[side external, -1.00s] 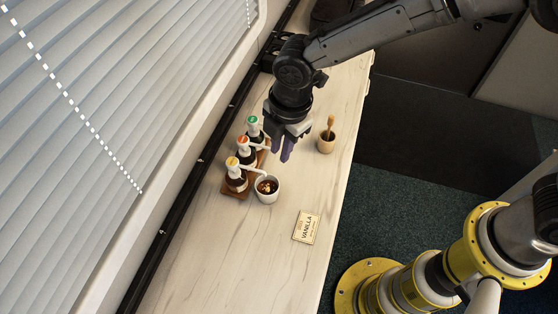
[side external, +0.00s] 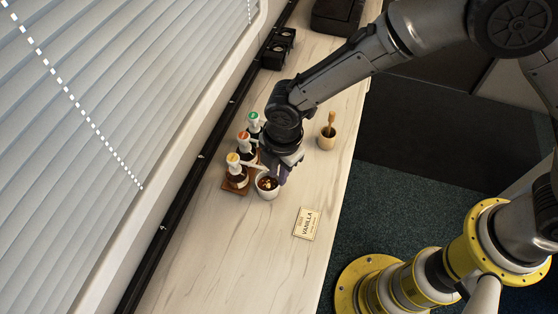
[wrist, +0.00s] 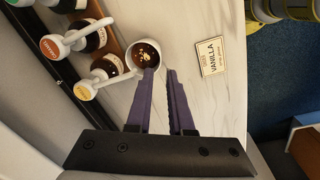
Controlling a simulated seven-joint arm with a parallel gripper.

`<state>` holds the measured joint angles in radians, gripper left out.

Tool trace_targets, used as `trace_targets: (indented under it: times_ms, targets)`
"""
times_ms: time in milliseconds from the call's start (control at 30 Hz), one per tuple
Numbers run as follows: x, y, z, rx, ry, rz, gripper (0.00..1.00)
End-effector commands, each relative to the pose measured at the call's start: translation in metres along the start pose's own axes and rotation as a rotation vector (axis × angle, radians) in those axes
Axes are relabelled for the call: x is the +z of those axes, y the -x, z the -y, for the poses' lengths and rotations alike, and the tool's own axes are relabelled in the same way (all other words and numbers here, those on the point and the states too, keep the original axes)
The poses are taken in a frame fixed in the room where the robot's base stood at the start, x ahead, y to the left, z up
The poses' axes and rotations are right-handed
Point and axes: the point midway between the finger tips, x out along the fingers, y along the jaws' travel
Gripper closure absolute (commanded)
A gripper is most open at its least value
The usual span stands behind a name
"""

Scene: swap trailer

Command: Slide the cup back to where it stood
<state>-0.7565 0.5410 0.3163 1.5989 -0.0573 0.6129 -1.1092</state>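The white cup (side external: 267,188) stands upright on the counter, with dark syrup and pale bits inside. It is right beside the yellow-topped pump bottle (side external: 236,170), whose spout reaches toward its rim. My gripper (side external: 281,177) is low at the cup's back right side. In the wrist view the cup (wrist: 146,47) lies just beyond the purple fingertips of my gripper (wrist: 161,70). The fingers are apart with nothing between them. The left fingertip overlaps the cup's near edge; I cannot tell if it touches.
The pump bottles, topped yellow, orange (side external: 243,138) and green (side external: 254,119), stand in a wooden rack (side external: 236,191). A vanilla card (side external: 307,224) lies to the right. A wooden pot with a dipper (side external: 327,140) stands behind. The front counter is clear.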

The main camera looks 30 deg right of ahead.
Motion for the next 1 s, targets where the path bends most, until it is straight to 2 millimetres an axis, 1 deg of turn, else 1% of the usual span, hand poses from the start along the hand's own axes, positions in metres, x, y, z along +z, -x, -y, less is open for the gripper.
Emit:
trace_targets:
  times_ms: [33,100,300,500,700,933,967,1000]
  targets:
    - [0.001,-0.010,0.001,-0.003,0.000,0.002,0.80]
    - [0.001,-0.023,0.001,-0.004,0.000,0.002,0.80]
    - [0.000,-0.056,0.000,-0.002,-0.001,0.001,0.80]
    - [0.000,-0.078,0.000,-0.001,-0.002,0.000,0.80]
    - [0.000,-0.085,0.000,0.000,-0.001,0.000,0.80]
    - [0.000,-0.085,0.000,0.001,-0.001,-0.001,0.80]
    - [0.000,-0.085,0.000,0.001,-0.001,-0.001,0.82]
    - [0.000,-0.085,0.000,0.001,-0.001,-0.001,0.89]
